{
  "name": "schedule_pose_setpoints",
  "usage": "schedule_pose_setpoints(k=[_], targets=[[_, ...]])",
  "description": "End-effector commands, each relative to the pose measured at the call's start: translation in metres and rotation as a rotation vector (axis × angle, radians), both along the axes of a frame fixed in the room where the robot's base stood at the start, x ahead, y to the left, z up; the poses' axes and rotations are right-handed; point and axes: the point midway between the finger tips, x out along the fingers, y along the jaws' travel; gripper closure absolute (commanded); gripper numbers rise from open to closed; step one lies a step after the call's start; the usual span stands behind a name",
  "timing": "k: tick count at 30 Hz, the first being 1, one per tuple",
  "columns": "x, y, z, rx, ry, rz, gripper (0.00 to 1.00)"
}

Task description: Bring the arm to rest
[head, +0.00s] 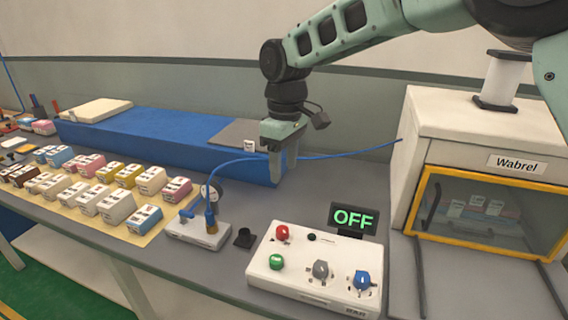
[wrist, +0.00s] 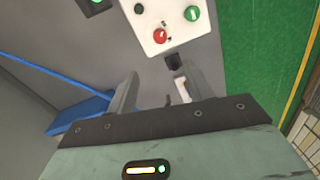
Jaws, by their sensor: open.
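My arm reaches in from the upper right in the head view. My gripper (head: 285,155) points down and hangs above the table, in front of the right end of the blue mattress-like block (head: 165,135). In the wrist view my gripper (wrist: 158,85) shows its two fingers apart with nothing held between them. Part of the control box (wrist: 165,25) shows beyond the fingers.
The control box (head: 312,270) has knobs, buttons and a display (head: 354,218) reading OFF. A yellow-framed cabinet (head: 485,150) labelled Wabrel stands at right. A gauge fitting (head: 200,232) with a blue hose stands below my gripper. Several small boxes (head: 117,207) fill the left.

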Motion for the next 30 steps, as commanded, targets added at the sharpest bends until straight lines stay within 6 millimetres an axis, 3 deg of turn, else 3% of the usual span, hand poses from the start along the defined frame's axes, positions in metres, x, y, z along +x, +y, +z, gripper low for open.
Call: schedule_pose_setpoints(k=[6, 10, 17, 24, 30], targets=[[-0.003, 0.000, 0.001, 0.001, 0.000, -0.001, 0.48], [-0.031, -0.002, 0.008, 0.013, 0.003, -0.017, 0.48], [-0.137, -0.028, 0.015, 0.037, 0.009, -0.111, 0.48], [-0.248, -0.085, -0.002, 0.037, -0.004, -0.257, 0.48], [-0.301, -0.123, -0.020, 0.027, -0.019, -0.348, 0.48]])
